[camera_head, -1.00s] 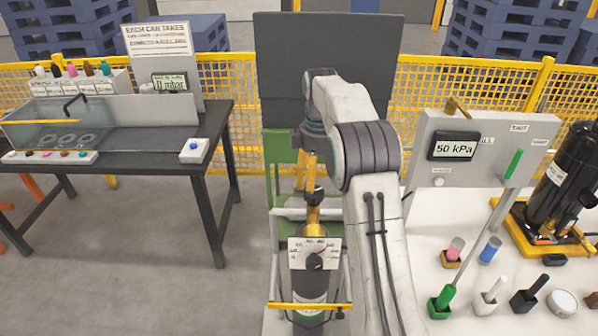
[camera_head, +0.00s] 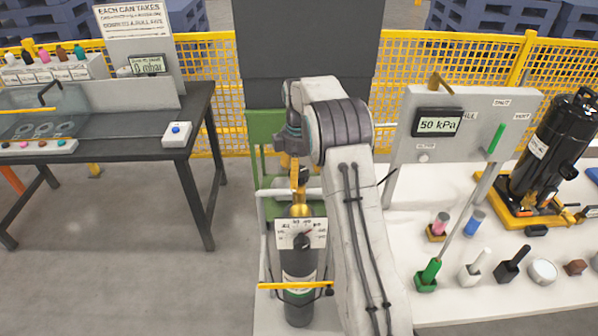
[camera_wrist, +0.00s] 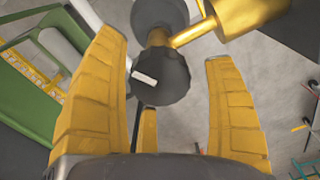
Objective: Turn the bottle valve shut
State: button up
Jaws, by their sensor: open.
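In the wrist view, the dark round valve knob (camera_wrist: 162,78) with a white mark sits between the yellow fingers of my gripper (camera_wrist: 167,55). The fingers are spread, with a gap visible on both sides of the knob. In the head view my gripper (camera_head: 294,168) is just above the brass valve and partly covers the knob.
A green frame (camera_head: 263,150) stands behind the bottle, and a yellow bar (camera_head: 295,285) crosses its front. A white bench (camera_head: 480,315) at right holds a 50 kPa display (camera_head: 438,124), tools and a black pump (camera_head: 553,150). A dark table (camera_head: 199,115) stands at left.

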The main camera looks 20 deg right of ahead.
jog(key=c, duration=1.2)
jog(key=m, duration=0.5)
jog(key=shift+m+p, duration=0.3)
jog(key=shift+p, duration=0.1)
jog(key=m, duration=1.2)
jog(key=shift+f+m+p, duration=0.1)
jog(key=shift+m+p, duration=0.2)
jog(key=m, duration=0.5)
jog(key=shift+s+m, duration=0.1)
jog(key=shift+m, duration=0.2)
